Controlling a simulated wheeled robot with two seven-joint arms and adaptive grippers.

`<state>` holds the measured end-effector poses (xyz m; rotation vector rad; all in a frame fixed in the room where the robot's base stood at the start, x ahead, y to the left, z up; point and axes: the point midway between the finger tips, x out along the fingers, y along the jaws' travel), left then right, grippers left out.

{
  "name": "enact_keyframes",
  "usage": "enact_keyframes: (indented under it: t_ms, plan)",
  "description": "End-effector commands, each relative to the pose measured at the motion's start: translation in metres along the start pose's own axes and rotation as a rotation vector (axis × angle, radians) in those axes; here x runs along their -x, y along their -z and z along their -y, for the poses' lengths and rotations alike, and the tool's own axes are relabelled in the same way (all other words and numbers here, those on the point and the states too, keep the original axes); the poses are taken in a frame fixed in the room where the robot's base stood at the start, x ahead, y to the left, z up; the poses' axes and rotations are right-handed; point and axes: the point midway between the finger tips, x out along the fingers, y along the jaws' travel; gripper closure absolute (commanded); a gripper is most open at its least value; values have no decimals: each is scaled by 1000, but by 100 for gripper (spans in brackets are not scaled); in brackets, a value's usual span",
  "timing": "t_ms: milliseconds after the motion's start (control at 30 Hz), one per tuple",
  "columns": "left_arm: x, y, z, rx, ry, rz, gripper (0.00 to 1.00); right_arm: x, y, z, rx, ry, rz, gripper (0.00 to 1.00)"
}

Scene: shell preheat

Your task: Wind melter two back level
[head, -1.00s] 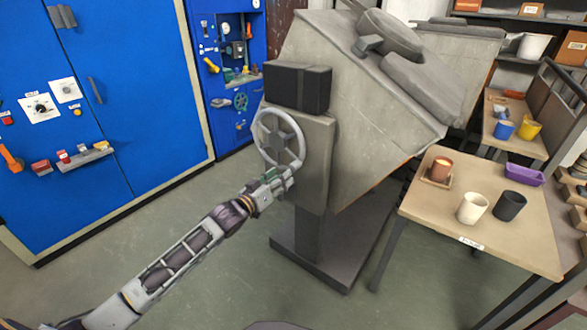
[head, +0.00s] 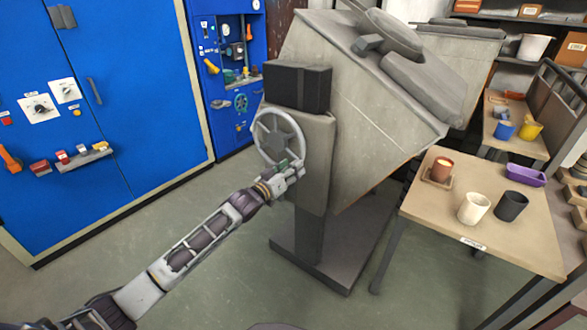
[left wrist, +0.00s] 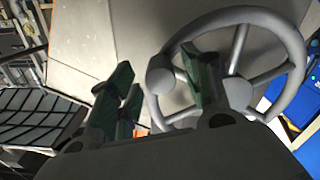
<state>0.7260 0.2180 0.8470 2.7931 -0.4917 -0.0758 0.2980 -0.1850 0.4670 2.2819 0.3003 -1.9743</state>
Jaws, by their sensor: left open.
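A grey melter (head: 375,120) stands tilted on a dark post and base. On its near side is a spoked handwheel (head: 279,137), below a dark box (head: 297,87). My left gripper (head: 289,171) is at the wheel's lower right rim. In the left wrist view the wheel (left wrist: 238,92) is at the right, with a round grip knob (left wrist: 160,76) on its rim. The open green-padded fingers of the left gripper (left wrist: 160,88) lie on either side of this knob; contact cannot be told. My right gripper is not in view.
A table (head: 480,222) at right holds an orange-brown cup, a white cup (head: 473,208), a dark cup (head: 510,206) and a purple tray (head: 525,176). Blue cabinets (head: 140,130) stand at left. The floor between is clear. A second grey body is behind the melter.

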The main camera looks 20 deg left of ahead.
Motion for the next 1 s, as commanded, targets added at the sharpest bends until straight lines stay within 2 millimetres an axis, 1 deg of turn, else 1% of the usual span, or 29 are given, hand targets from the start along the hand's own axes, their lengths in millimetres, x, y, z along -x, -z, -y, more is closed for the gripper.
enact_keyframes:
  t_ms: [100,300,667,767,1000]
  plan:
    - [-7,0,0,0,0,0,51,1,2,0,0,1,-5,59]
    - [-14,0,0,-1,1,1,51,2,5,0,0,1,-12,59]
    - [-16,0,0,0,0,1,51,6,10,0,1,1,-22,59]
    - [-16,0,0,0,0,1,61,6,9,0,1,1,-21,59]
    - [-15,0,0,0,0,1,92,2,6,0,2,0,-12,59]
